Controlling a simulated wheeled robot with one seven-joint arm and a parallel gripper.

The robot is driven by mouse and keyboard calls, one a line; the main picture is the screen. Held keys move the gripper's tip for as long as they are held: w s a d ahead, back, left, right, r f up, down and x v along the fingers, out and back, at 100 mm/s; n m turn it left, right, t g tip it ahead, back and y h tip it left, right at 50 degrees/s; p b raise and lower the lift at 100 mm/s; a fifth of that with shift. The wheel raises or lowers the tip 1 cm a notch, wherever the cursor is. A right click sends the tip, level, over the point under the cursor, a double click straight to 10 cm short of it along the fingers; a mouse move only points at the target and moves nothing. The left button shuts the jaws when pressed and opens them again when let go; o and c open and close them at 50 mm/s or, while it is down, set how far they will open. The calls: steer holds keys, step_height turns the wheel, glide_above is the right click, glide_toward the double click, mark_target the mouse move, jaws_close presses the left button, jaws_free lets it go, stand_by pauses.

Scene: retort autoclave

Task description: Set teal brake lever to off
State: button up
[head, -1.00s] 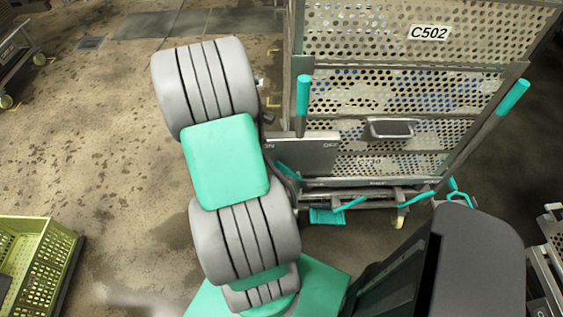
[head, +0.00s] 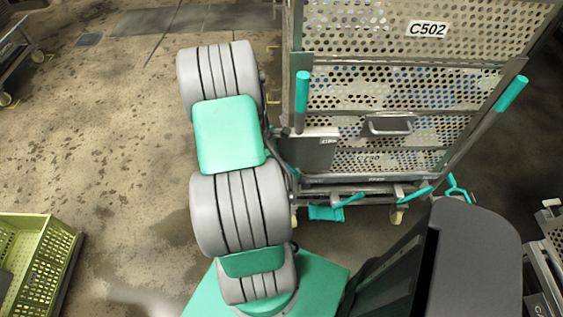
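A metal cart labelled C502 (head: 430,30) stands at the upper right. A grey plate (head: 314,155) is on its lower left; small lettering at its upper right appears to read OFF, and its left part is hidden by my arm. A teal piece (head: 291,170) shows only as a sliver between my arm and the plate; I cannot tell whether it is the brake lever or its setting. Upright teal grips stand on the cart's left (head: 302,89) and right (head: 512,93) posts. My gripper is not seen; my arm's links hide that area.
Teal parts (head: 350,199) and a teal pedal-like block (head: 326,213) sit low on the cart's front, near its casters (head: 397,216). A green crate (head: 40,260) lies at lower left. Another metal frame (head: 550,240) stands at right. The floor left of my arm is open.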

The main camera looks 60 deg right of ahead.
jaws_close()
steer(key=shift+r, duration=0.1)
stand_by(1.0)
